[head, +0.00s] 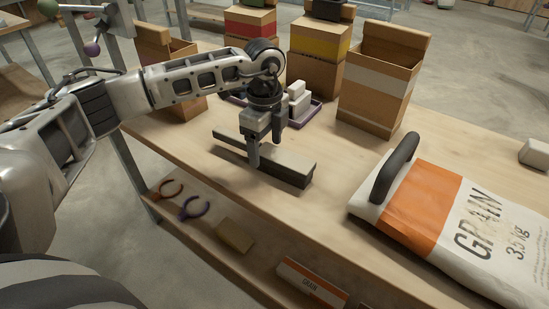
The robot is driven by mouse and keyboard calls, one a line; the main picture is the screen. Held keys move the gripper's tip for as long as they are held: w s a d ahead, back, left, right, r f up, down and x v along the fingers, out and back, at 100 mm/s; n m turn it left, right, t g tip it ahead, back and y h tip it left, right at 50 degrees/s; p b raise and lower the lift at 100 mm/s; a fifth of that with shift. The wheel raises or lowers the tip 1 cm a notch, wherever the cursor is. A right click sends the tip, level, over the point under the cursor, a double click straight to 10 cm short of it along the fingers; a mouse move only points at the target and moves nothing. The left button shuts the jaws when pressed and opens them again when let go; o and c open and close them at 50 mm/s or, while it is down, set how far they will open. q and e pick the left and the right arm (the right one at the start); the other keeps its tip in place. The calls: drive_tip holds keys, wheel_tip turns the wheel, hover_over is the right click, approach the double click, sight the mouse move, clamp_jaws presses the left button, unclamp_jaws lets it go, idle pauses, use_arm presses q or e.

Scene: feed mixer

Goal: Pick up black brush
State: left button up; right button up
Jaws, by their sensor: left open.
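The black brush (295,168) is a long, dark bar with a lighter grey top, lying flat on the wooden table. My left gripper (264,152) points down over its middle. One finger is at the brush's near side and the other towards its far side, and the fingers stand apart. I cannot tell whether either finger touches the brush. The gripper hides part of the brush's middle. My right gripper does not show.
A grain bag (440,205) with a black curved handle (396,166) lies to the right. Open cardboard boxes (378,88) and a tray (305,117) with white blocks stand behind. A lower shelf (205,232) holds pliers-like tools. Bare tabletop lies around the brush.

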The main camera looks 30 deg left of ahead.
sight(266, 149)
use_arm(q)
wheel_tip(266, 149, down, 3)
drive_tip(key=shift+s+f, duration=0.1)
drive_tip(key=shift+f, duration=0.1)
drive_tip(key=shift+c, duration=0.3)
drive_tip(key=c, duration=1.1)
drive_tip(key=shift+r, duration=0.1)
drive_tip(key=shift+c, duration=0.2)
